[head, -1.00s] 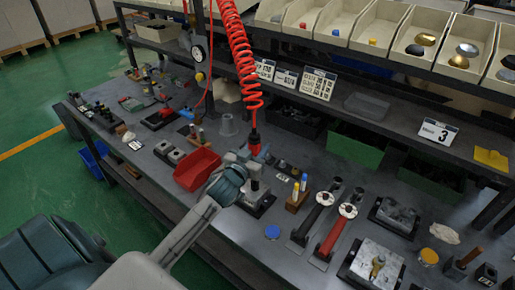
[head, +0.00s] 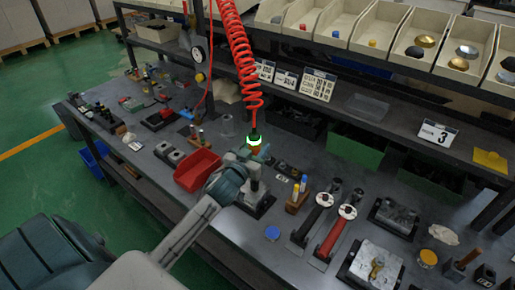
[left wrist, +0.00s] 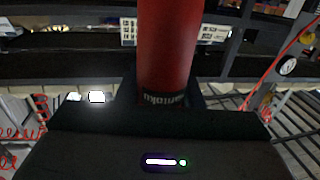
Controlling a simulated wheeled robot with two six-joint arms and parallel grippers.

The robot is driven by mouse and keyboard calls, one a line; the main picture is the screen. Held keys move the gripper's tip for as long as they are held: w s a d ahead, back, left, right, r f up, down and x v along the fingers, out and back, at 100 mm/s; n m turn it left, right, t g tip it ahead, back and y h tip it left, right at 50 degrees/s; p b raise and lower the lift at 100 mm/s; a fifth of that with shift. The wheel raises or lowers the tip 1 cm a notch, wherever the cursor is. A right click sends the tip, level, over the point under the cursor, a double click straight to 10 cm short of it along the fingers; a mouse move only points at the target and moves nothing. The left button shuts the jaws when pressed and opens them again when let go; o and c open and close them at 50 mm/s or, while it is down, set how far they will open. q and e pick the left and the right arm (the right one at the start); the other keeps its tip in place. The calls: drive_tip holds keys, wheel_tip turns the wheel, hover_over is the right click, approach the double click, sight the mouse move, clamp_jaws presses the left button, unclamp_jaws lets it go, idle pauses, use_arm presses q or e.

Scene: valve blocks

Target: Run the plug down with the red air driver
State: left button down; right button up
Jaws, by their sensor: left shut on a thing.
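The red air driver (head: 256,149) hangs upright at the end of a red coiled hose. A bright white-green ring glows near its top. My left gripper (head: 248,157) is shut on the driver, above a grey valve block (head: 256,192) on a dark base. In the left wrist view the red driver body (left wrist: 168,50) stands upright between the dark jaws (left wrist: 165,105). The driver's lower tip and the plug are hidden by my gripper, so I cannot tell whether they touch. My right gripper is not in view.
A red bin (head: 197,171) stands left of the block. A small wooden stand (head: 297,200) with upright pieces is close on its right. Two long-handled tools, one with a red handle (head: 333,236) and one black, lie further right. A blue disc (head: 272,232) lies in front.

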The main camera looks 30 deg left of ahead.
sight(253, 134)
use_arm(q)
drive_tip(key=shift+r+p, duration=2.9)
drive_tip(key=shift+r, duration=0.8)
drive_tip(key=shift+f, duration=0.1)
drive_tip(key=shift+w, duration=0.1)
